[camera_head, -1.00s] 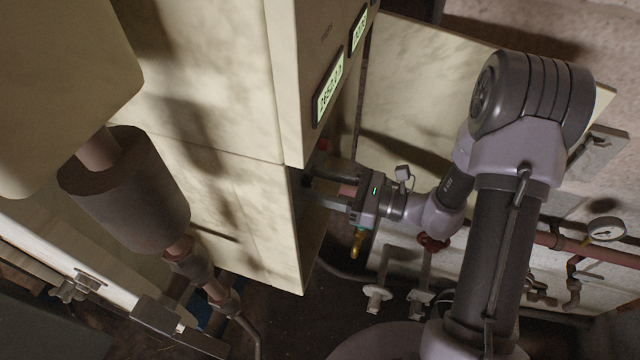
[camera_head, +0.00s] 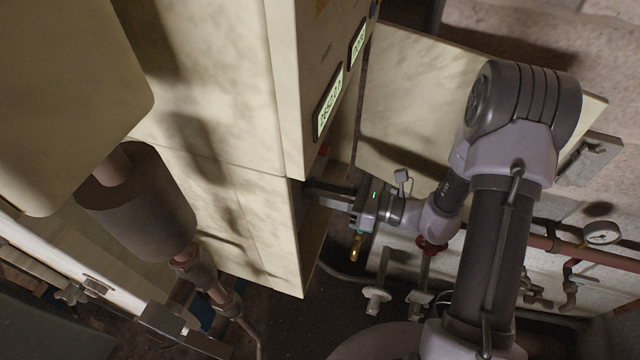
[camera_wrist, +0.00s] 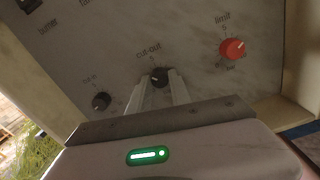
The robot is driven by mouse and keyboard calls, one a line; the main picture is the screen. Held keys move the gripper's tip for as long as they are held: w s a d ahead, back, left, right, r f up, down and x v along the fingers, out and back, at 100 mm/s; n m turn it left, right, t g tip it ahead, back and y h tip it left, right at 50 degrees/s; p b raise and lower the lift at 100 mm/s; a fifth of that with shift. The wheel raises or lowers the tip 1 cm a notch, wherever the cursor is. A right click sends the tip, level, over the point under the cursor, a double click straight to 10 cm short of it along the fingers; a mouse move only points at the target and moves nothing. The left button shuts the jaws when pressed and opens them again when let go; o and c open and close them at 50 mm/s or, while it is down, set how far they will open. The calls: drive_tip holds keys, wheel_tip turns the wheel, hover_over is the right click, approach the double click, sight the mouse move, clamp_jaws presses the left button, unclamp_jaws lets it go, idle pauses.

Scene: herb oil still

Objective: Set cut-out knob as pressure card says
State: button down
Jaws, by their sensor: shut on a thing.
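In the wrist view the cut-out knob (camera_wrist: 158,76) is a small black dial under the printed word "cut-out" on a grey panel. My gripper (camera_wrist: 160,84) is shut on the cut-out knob, with a finger on either side of it. The fingers hide the lower part of the knob, and its exact setting is hard to read. In the head view my gripper (camera_head: 308,190) reaches into the side of the cream cabinet (camera_head: 240,210), and the knob is hidden there. I do not make out a pressure card in either view.
A black cut-in knob (camera_wrist: 101,101) is left of the cut-out knob, and a red limit knob (camera_wrist: 232,49) is to its right. Two lit displays (camera_head: 330,102) are on the cabinet. A pressure gauge (camera_head: 602,232) and red pipe (camera_head: 580,248) are at right.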

drive_tip(key=shift+m+p, duration=3.05)
drive_tip(key=shift+m, duration=1.05)
drive_tip(key=c, duration=1.2)
unclamp_jaws()
drive_tip(key=p+v, duration=0.2)
drive_tip(key=v, duration=1.5)
drive_tip(key=shift+s+d, duration=0.15)
